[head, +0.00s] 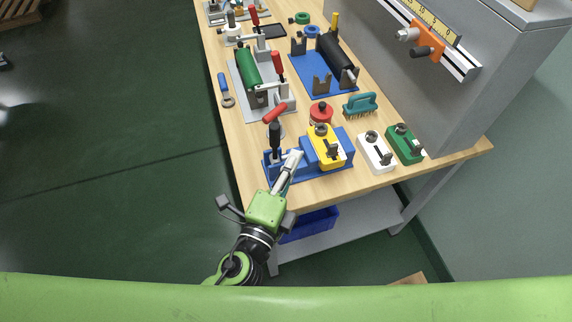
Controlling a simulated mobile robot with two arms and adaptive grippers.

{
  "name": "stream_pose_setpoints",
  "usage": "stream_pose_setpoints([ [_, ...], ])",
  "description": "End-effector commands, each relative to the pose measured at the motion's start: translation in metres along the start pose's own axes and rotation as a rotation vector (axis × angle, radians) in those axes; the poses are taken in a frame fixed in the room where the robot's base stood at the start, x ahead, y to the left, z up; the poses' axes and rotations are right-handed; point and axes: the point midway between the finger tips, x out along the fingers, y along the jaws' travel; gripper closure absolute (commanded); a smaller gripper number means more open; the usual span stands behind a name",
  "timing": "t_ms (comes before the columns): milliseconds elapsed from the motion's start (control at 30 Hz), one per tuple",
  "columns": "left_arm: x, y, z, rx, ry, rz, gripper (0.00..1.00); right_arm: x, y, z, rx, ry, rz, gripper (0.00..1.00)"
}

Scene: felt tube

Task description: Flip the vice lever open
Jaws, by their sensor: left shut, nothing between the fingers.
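A blue vice (342,166) sits near the front end of the wooden table, with a yellow block (326,142) at its middle. A dark upright lever (274,138) stands at its left end. A tilted red handle (275,113) shows just above that lever; I cannot tell whether the two are joined. My left gripper (295,157) reaches up from below, over the vice's left part, right of the dark lever. Its slim grey fingers are together, with nothing seen between them. Whether they touch the vice is unclear. My right gripper is not in view.
A white block (375,152) and a green block (405,144) stand right of the vice. A red round part (321,113) and a teal brush (360,104) lie behind it. Fixtures with a green roller (248,65) and a black roller (335,57) stand farther back.

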Motion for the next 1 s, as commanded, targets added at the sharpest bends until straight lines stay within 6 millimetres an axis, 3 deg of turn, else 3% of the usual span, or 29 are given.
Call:
stream_pose_setpoints([
  [267, 0.054, -0.004, 0.0, 0.0, -0.001, -0.002, 1.0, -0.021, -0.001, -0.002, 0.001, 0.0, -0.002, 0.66],
  [533, 0.039, 0.0, 0.033, 0.001, -0.001, 0.001, 1.0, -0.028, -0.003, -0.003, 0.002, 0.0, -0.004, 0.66],
  [1000, 0.038, 0.0, 0.038, -0.002, 0.0, 0.0, 1.0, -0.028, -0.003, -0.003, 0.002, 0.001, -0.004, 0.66],
])
